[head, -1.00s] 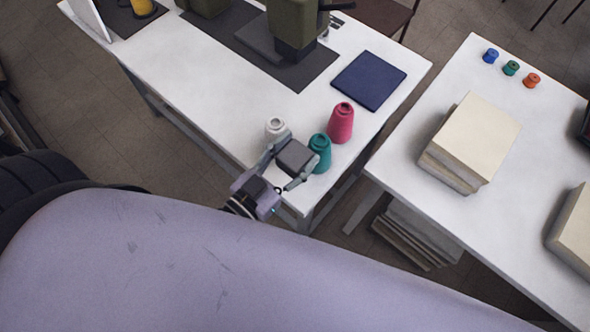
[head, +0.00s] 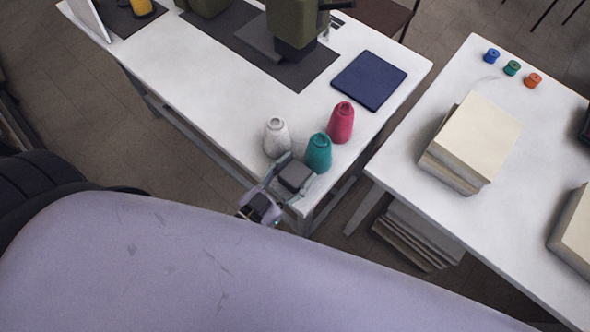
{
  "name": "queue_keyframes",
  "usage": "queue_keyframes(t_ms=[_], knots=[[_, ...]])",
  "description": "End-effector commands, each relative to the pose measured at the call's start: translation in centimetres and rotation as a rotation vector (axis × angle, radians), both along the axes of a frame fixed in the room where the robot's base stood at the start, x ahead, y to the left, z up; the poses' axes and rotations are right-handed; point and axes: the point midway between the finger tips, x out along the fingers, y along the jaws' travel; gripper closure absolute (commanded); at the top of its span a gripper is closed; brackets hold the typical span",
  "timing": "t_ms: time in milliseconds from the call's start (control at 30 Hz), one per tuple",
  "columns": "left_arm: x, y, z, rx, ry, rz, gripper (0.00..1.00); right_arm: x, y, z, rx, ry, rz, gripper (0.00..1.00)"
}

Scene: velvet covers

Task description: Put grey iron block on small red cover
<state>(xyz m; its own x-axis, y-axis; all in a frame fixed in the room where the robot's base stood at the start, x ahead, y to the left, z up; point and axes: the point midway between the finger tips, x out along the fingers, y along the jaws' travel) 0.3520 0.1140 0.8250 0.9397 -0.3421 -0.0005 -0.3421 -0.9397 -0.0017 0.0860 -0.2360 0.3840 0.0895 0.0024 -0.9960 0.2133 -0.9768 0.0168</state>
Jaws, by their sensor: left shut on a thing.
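The grey iron block (head: 295,178) is a dark grey, square-topped block at the near end of the white sewing table. My left gripper (head: 297,175) is shut on it, one finger on either side. The block is close in front of the teal and white thread cones; I cannot tell how high it is above the table. I see no small red cover in the head view. My right gripper is not in view.
White (head: 277,138), teal (head: 318,153) and pink (head: 341,122) cones stand just beyond the block. A navy square pad (head: 369,80) lies behind them. The right table (head: 500,225) holds beige stacks (head: 475,137) and three small spools.

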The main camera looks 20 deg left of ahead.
Motion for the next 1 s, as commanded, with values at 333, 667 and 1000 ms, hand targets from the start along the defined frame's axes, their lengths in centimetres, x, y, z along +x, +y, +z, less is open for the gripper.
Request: queue_keyframes(t_ms=[333, 667, 1000], knots=[[0.0, 0.0, -0.3, 0.0, 0.001, 0.0, 0.37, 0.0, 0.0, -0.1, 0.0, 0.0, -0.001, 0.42], [0.0, 0.0, -0.3, 0.0, 0.001, 0.0, 0.3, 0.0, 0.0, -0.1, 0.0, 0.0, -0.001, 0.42], [-3.5, 1.2, 0.1, 0.003, 0.008, -0.001, 0.3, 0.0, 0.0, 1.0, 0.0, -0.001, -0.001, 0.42]])
